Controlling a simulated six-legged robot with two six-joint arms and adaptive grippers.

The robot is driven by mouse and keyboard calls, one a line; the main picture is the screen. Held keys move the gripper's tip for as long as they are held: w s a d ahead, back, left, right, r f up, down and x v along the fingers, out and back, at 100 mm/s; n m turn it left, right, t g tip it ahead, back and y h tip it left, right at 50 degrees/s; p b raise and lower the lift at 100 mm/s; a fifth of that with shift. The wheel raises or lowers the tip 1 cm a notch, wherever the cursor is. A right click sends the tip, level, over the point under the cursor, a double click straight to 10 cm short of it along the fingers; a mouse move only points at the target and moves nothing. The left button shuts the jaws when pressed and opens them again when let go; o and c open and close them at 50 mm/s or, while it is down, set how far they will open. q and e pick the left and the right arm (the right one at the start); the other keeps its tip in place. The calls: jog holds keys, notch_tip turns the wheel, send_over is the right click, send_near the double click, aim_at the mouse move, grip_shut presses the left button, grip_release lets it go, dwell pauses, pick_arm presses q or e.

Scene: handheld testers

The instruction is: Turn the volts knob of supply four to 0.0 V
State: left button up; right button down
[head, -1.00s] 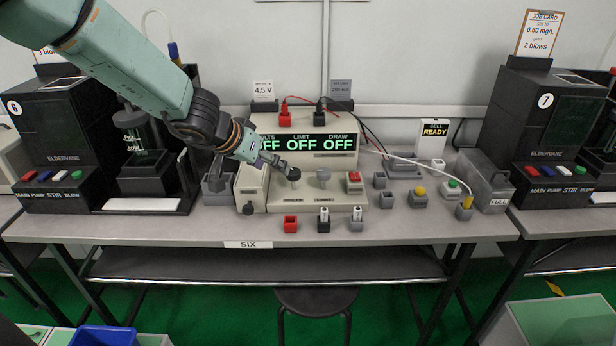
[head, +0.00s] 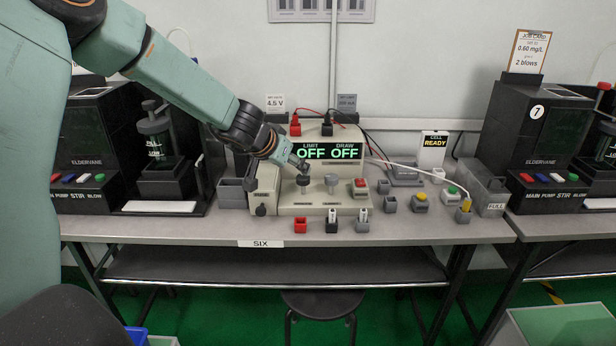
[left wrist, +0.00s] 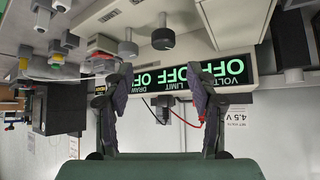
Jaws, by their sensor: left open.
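A cream power supply (head: 268,192) stands on the bench labelled SIX. Its display (head: 342,151) reads OFF under LIMIT and DRAW, and my arm hides the VOLTS part. In the left wrist view the display (left wrist: 237,66) is upside down and shows OFF under VOLTS too. A dark knob (head: 303,186) is on the left of the supply's base, with a grey knob (head: 331,182) to its right. Both knobs, the dark one (left wrist: 163,38) and the grey one (left wrist: 127,48), show in the left wrist view. My left gripper (head: 299,163) is open and empty, just above and behind the dark knob.
A red switch (head: 360,187) is right of the knobs. Red, black and grey sockets (head: 300,226) stand in front of the supply. Leads rise at its back near a 4.5 V card (head: 275,103). Black testers (head: 540,140) stand on both sides. A stool (head: 320,302) is below.

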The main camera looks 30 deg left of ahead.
aim_at(303, 177)
pick_arm(q)
jog(key=b+x, duration=0.1)
jog(key=x, duration=0.1)
jog(key=b+x, duration=0.1)
jog(key=x, duration=0.1)
jog(key=a+x, duration=0.1)
jog(key=x, duration=0.1)
jog(key=shift+f+b, duration=0.4)
jog(key=shift+f, duration=0.05)
jog(key=shift+w+d+f, duration=0.2)
jog(key=shift+w+d, duration=0.15)
jog(key=shift+w, duration=0.15)
jog(key=shift+w+a+f, duration=0.2)
jog(key=shift+a+f, duration=0.05)
jog(key=shift+f, duration=0.05)
jog(key=shift+d+r, duration=0.15)
jog(key=shift+d, duration=0.1)
jog(key=shift+c, duration=1.2)
jog(key=shift+a, duration=0.15)
jog(key=c, duration=0.9)
